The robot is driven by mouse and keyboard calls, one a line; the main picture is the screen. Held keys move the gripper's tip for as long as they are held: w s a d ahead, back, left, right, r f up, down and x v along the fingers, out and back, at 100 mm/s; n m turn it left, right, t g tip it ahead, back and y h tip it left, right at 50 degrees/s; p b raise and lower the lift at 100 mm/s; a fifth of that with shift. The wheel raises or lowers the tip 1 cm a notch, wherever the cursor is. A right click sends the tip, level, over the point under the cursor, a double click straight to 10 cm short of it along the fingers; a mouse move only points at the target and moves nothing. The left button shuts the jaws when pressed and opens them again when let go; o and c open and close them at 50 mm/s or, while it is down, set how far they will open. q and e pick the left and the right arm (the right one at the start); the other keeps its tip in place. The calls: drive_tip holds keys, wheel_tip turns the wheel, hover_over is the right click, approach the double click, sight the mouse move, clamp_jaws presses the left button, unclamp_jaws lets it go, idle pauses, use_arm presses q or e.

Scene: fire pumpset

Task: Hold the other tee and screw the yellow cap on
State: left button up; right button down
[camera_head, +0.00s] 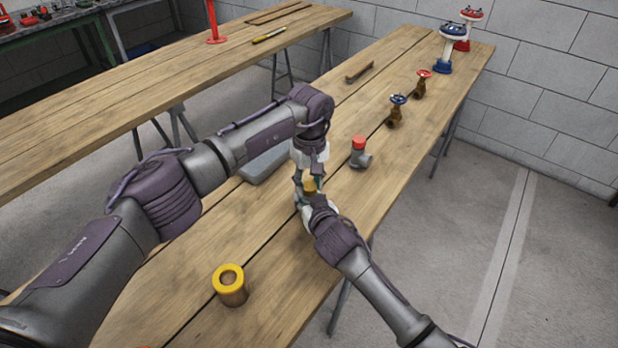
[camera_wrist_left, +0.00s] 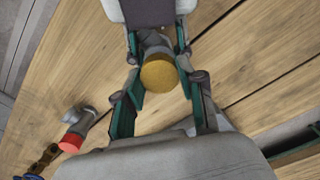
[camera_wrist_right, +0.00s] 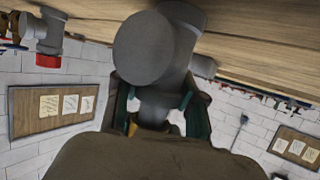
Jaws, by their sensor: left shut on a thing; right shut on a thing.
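The yellow cap (camera_head: 310,185) is between the fingers of my left gripper (camera_head: 307,178), which points down and is shut on it. In the left wrist view the cap (camera_wrist_left: 160,75) shows as a round yellow face. My right gripper (camera_head: 311,200) is just below and shut on the grey tee, mostly hidden in the head view. In the right wrist view the tee (camera_wrist_right: 155,50) fills the upper middle, with its narrower part between the fingers. The cap is close against the tee in the left wrist view; I cannot tell how far it is threaded.
A grey tee with a red cap (camera_head: 359,153) stands to the right. A brown cylinder with a yellow ring top (camera_head: 230,284) stands at the near end. A grey flat box (camera_head: 266,165) lies behind my left arm. Several valves (camera_head: 397,110) stand farther along the table.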

use_arm(q)
drive_tip(key=shift+f, duration=0.6)
idle(0.6)
drive_tip(key=m, duration=0.7)
drive_tip(key=shift+m, duration=0.3)
drive_tip(key=m, duration=0.5)
drive_tip(key=shift+d+m, duration=0.1)
drive_tip(key=shift+m, duration=0.2)
drive_tip(key=o, duration=1)
